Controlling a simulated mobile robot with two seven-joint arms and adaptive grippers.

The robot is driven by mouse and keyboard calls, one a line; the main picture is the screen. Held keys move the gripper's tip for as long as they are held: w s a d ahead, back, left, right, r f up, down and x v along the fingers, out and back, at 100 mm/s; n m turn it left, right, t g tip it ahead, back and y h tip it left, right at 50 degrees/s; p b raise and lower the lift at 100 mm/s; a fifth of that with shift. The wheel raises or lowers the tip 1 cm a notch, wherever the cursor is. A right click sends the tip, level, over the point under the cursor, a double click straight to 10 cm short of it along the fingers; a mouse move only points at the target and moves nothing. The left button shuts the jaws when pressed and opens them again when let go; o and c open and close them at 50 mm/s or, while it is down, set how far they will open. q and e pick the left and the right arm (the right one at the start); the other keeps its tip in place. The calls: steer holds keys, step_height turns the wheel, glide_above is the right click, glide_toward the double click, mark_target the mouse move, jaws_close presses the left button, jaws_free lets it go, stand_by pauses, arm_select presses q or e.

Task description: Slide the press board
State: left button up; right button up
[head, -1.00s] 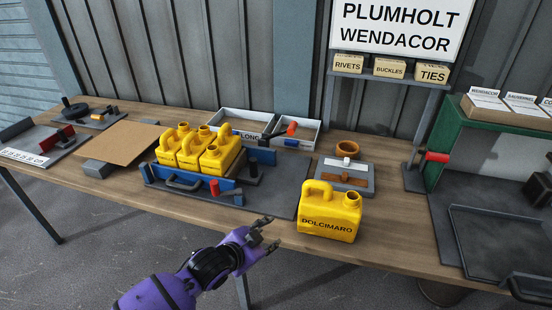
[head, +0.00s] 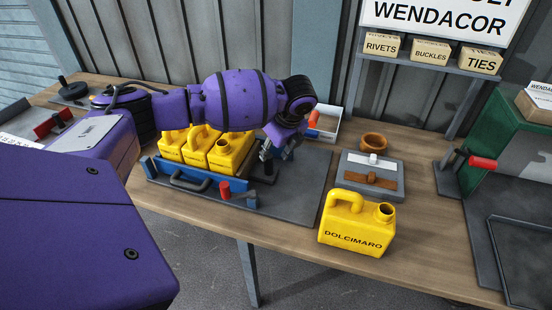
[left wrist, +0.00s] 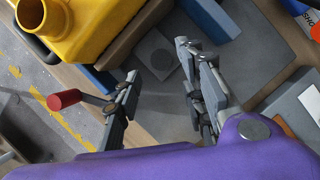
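A blue fixture (head: 196,188) holds several yellow jerry cans (head: 232,153) in a row. In the left wrist view, a brown board (left wrist: 133,42) stands against the side of the nearest can (left wrist: 88,25). My left gripper (head: 276,152) is over the fixture's right end. My arm hides part of the cans. My right gripper is not in view.
A red-handled lever (head: 225,190) stands at the fixture's front right corner. A single yellow can marked DOLCIMARO (head: 357,225) stands to the right. A grey block with white and brown strips (head: 371,178) and a brown bowl (head: 373,142) are behind it. The grey plate (head: 300,195) is bare at right.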

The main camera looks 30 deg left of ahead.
mark_target(268, 162)
arm_select(q)
steer(key=shift+x, duration=3.65)
steer(key=shift+d, duration=0.1)
jaws_close()
